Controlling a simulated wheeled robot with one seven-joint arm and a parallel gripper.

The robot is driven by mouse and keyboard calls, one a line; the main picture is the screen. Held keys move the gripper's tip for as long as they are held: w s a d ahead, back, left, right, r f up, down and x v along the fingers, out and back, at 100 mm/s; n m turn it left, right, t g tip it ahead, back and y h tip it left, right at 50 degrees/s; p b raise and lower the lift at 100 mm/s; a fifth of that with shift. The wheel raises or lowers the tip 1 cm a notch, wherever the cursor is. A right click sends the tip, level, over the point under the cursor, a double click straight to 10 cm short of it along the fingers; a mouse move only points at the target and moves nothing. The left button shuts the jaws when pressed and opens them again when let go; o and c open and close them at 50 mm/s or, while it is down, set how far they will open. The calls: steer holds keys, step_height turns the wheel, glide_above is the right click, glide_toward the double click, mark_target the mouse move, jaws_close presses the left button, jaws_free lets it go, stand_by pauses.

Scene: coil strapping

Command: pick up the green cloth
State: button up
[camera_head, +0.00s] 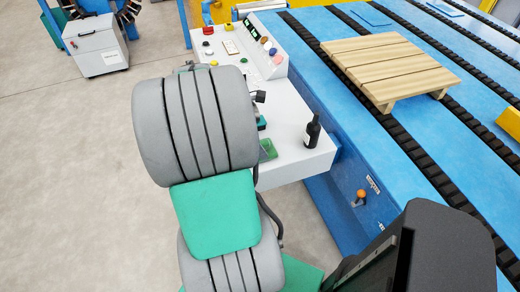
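A small green piece (268,149) that looks like the green cloth lies at the near left part of the white console top. It appears flat, and its left side is partly hidden behind large grey ribbed forms with a teal panel. No gripper fingers show in the head view, so I see nothing held.
A dark bottle (312,131) stands upright on the white console (288,115), right of the green piece. Buttons and small items sit farther back. A wooden pallet (388,68) rests on the blue conveyor (330,62). A grey cabinet (97,45) stands back left; floor there is clear.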

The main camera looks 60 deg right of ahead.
steer(key=x, duration=0.4)
steer(key=shift+a, duration=0.1)
steer(key=shift+c, duration=0.5)
steer(key=c, duration=1.4)
